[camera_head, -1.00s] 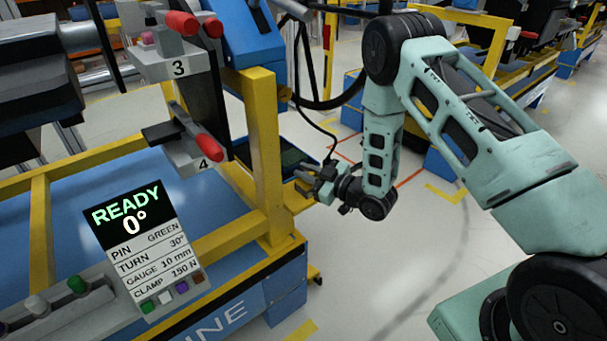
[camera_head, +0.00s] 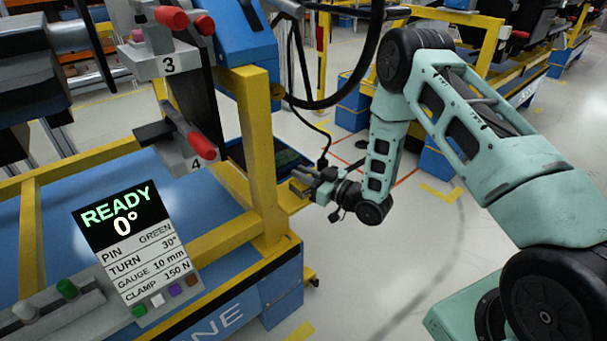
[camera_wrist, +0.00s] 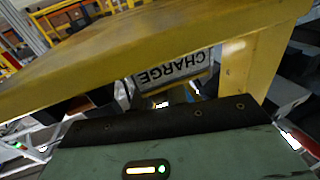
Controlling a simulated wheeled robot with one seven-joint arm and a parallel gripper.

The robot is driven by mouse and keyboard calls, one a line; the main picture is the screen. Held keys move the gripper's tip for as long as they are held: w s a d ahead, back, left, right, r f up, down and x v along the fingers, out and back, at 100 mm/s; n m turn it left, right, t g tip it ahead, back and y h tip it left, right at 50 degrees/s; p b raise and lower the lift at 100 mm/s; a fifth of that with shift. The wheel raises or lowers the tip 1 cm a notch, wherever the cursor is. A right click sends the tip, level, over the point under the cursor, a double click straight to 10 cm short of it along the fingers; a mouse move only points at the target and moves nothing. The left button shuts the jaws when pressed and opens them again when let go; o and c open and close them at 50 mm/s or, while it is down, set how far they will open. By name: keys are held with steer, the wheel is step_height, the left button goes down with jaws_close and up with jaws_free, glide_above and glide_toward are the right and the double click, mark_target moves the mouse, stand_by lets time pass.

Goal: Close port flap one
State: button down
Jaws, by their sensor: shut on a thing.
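My gripper (camera_head: 300,184) is low beside the right side of the yellow upright post (camera_head: 258,150) in the head view. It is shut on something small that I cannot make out. A black cable (camera_head: 298,85) hangs down to just behind my gripper. In the wrist view, a white CHARGE label (camera_wrist: 172,68) appears upside down under a yellow beam (camera_wrist: 150,45). My green gripper housing (camera_wrist: 215,155) fills the bottom and hides most of the fingers. I cannot identify port flap one or tell its position in either view.
A READY display (camera_head: 123,222) stands at the left, on the blue table (camera_head: 55,210). Clamps with red handles, marked 3 (camera_head: 168,65) and 4 (camera_head: 195,163), stand above it. Pale floor (camera_head: 410,250) is open between my arm and the table.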

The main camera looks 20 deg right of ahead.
steer(key=shift+f, duration=0.1)
steer(key=c, duration=1.4)
jaws_free()
steer(key=p+v, duration=0.2)
steer(key=v, duration=1.5)
steer(key=shift+s+d, duration=0.1)
steer(key=shift+s, duration=0.1)
